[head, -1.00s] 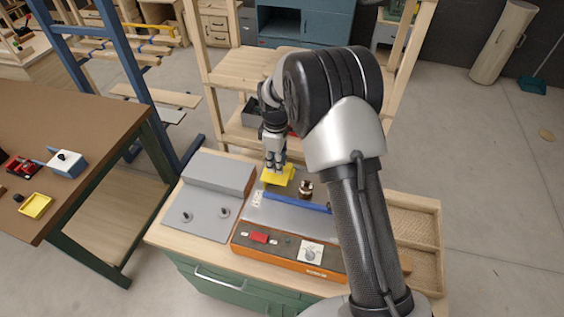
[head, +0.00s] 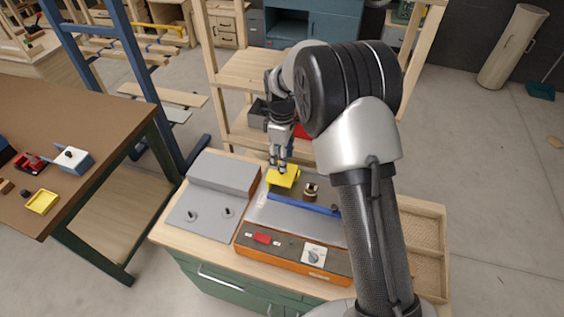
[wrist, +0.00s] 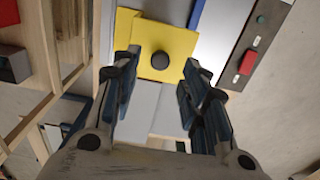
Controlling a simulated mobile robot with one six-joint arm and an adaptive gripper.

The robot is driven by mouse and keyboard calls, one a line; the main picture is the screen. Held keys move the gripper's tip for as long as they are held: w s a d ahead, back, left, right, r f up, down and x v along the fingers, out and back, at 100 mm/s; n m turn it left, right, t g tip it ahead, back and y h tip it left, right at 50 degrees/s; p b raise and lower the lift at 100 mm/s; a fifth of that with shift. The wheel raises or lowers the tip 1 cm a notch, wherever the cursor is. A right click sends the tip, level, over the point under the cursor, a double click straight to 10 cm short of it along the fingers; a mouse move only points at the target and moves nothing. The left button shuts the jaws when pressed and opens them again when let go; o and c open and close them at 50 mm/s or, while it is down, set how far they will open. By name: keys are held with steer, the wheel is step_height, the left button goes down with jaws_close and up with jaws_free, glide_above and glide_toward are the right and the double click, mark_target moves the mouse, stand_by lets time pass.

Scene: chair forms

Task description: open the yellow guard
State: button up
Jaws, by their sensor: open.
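The yellow guard (head: 284,177) is a yellow plate on the machine on the green cabinet, at the back left end of its grey bed. In the wrist view the yellow guard (wrist: 172,36) has a round black knob (wrist: 160,60) on a yellow tab. My gripper (head: 279,170) is just above the guard in the head view. In the wrist view my open gripper (wrist: 160,72) has one finger on each side of the knob, with gaps on both sides. I cannot tell whether the fingers are down at knob height.
The machine has a blue bar (head: 300,203) and an orange front panel (head: 290,262) with a red switch (head: 262,238). A grey plate with two knobs (head: 203,215) lies left of it. A wooden shelf (head: 245,70) stands behind, and a wooden tray (head: 425,240) is at the right.

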step_height(320, 180, up, 9)
steer(key=shift+f, duration=0.15)
stand_by(0.4)
steer(key=s+d+r+m+t+b, duration=0.1)
steer(key=s+d+r+m, duration=0.2)
steer(key=s+r, duration=0.35)
steer(key=s+d+r+m+t+b, duration=0.1)
steer(key=s+d+r+m+b, duration=0.15)
steer(key=s+r, duration=0.4)
steer(key=s+d+f+m+t, duration=0.1)
steer(key=s+m, duration=0.1)
steer(key=s, duration=0.5)
steer(key=s+d+f+m+b, duration=0.1)
steer(key=s+f+m, duration=0.1)
steer(key=s, duration=0.5)
steer(key=s+d+f+m+t, duration=0.1)
steer(key=s+f+m, duration=0.1)
steer(key=s+m, duration=0.2)
steer(key=s, duration=0.2)
steer(key=shift+s+d+t, duration=0.3)
steer(key=shift+s, duration=0.1)
